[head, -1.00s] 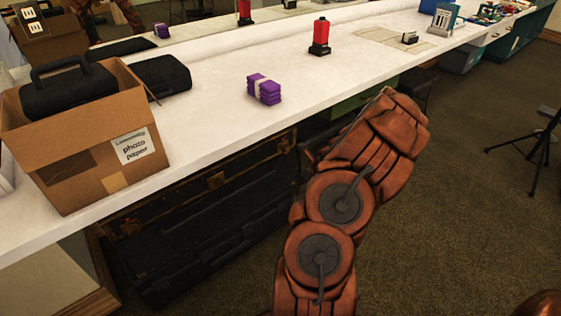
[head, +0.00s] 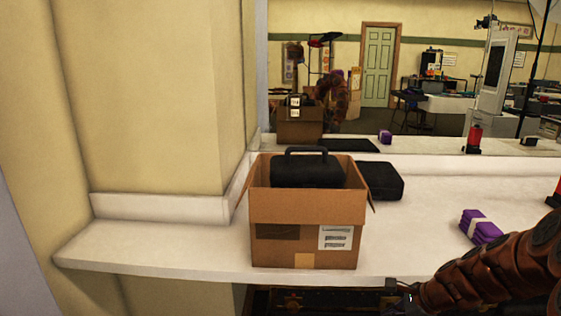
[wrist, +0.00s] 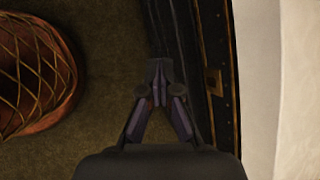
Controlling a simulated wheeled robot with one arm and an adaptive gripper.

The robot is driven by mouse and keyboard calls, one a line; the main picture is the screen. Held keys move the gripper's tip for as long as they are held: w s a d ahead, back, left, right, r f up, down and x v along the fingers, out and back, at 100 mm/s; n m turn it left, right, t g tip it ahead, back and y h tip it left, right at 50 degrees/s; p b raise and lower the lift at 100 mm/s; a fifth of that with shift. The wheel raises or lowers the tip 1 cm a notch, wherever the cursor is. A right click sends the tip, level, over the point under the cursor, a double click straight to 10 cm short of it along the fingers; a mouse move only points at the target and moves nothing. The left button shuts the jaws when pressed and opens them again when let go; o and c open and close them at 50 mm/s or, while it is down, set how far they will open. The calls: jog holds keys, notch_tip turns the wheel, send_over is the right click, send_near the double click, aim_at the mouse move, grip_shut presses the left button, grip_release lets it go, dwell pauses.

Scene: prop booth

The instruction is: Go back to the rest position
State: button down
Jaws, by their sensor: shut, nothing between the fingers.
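My gripper (head: 402,300) shows at the bottom of the head view, at the end of my reddish-brown arm, just below the counter's front edge. In the wrist view my gripper (wrist: 160,75) has its fingers together with nothing between them. It points down past the counter, over the carpet and a dark trunk (wrist: 215,80). The gripper is apart from the things on the counter.
A white counter (head: 150,250) bears an open cardboard box (head: 285,240) with a black case (head: 305,172) in it, another black case (head: 380,181) and a purple bundle (head: 481,226). A mirror stands behind. The counter's left end is bare.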

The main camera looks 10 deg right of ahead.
jog(key=s+a+r+n+g, duration=0.45)
jog(key=s+a+n, duration=0.6)
jog(key=a, duration=0.45)
jog(key=s+r+n+g+h, duration=0.2)
jog(key=s+n, duration=0.3)
jog(key=s, duration=0.4)
jog(key=s+r+n+g+h, duration=0.2)
jog(key=s+n, duration=0.4)
jog(key=s, duration=0.4)
notch_tip(320, 180, up, 19)
jog(key=t+p, duration=0.1)
jog(key=p, duration=1.7)
jog(key=shift+w+a+r, duration=0.15)
jog(key=shift+w+a, duration=0.15)
jog(key=shift+a, duration=0.05)
jog(key=shift+t, duration=0.25)
